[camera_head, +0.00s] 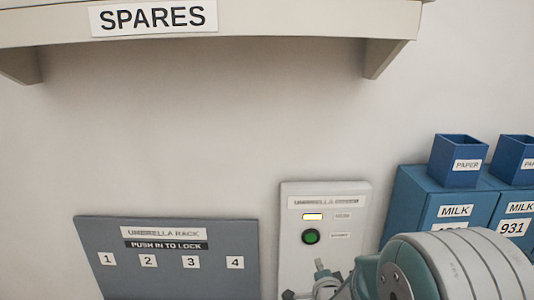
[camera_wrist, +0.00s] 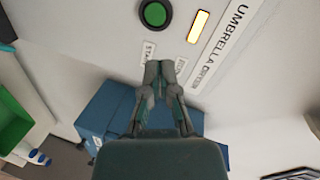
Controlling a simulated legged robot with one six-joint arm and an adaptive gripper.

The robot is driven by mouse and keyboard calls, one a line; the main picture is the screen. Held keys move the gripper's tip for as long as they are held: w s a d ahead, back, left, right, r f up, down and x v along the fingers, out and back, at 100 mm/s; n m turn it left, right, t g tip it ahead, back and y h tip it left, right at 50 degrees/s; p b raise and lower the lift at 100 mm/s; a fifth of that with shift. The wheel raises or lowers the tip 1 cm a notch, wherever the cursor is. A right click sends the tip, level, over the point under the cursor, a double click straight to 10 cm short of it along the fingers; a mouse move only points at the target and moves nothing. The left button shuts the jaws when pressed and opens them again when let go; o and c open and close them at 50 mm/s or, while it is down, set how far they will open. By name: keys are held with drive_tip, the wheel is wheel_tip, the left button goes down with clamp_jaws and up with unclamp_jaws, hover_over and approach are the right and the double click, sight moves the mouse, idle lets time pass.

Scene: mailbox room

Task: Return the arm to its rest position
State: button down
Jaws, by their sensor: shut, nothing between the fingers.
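My gripper (camera_wrist: 160,70) is shut and empty, its two fingertips together, in the wrist view. The tips lie just below the green button (camera_wrist: 154,14) in that picture, over the white umbrella dryer panel (camera_wrist: 90,30); whether they touch it I cannot tell. In the head view my gripper (camera_head: 320,266) shows small at the lower middle, in front of the dryer panel (camera_head: 350,210) and below its green button (camera_head: 310,237). My arm covers the lower right of that view. A yellow light (camera_head: 312,217) glows above the button.
A grey umbrella rack (camera_head: 95,235), numbered slots labelled, is at the lower left. Blue milk boxes (camera_head: 410,200) with small blue paper bins (camera_head: 460,160) stand at right, near my arm. A SPARES shelf (camera_head: 260,28) spans the top. The wall between is bare.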

drive_tip(key=s+r+n+g, duration=0.3)
drive_tip(key=s+n, duration=0.2)
drive_tip(key=s, duration=0.4)
drive_tip(key=s+r+n+g, duration=0.3)
drive_tip(key=s+r+n, duration=0.1)
drive_tip(key=s, duration=0.6)
drive_tip(key=s+r+n+g, duration=0.3)
drive_tip(key=s+r+n, duration=0.1)
drive_tip(key=s, duration=0.5)
drive_tip(key=shift+s+d+r+n+g, duration=0.3)
drive_tip(key=shift+d+n+g, duration=0.15)
drive_tip(key=shift+n, duration=0.35)
